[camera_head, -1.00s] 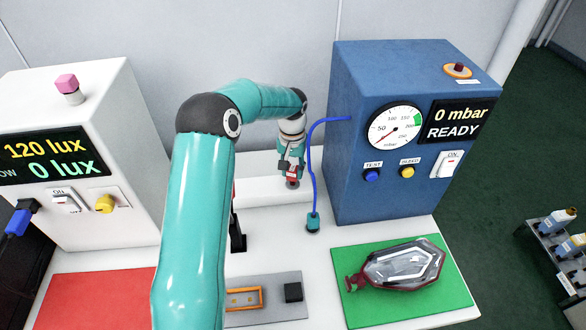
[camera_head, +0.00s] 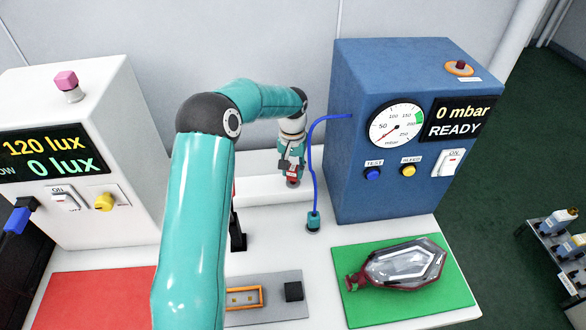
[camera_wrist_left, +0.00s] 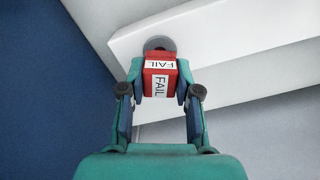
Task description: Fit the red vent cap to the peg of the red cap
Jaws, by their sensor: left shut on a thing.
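My left gripper (camera_head: 291,170) is shut on a red block (camera_wrist_left: 160,78) with white FAIL labels and a grey round end, a stamp by its look. In the left wrist view the fingers (camera_wrist_left: 160,92) grip it on both sides. It is held near the white ledge at the back of the table; whether it touches is unclear. A tail lamp (camera_head: 402,265) with a clear lens and dark red edge lies on the green mat (camera_head: 445,298). I cannot make out a red vent cap or its peg. My right gripper is out of view.
The blue tester (camera_head: 350,150) stands right of the gripper, its blue hose ending in a teal plug (camera_head: 313,221). A white tester (camera_head: 125,150) stands left. A grey plate (camera_head: 270,315) holds an orange frame and a black block. The red mat (camera_head: 95,298) is bare where visible.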

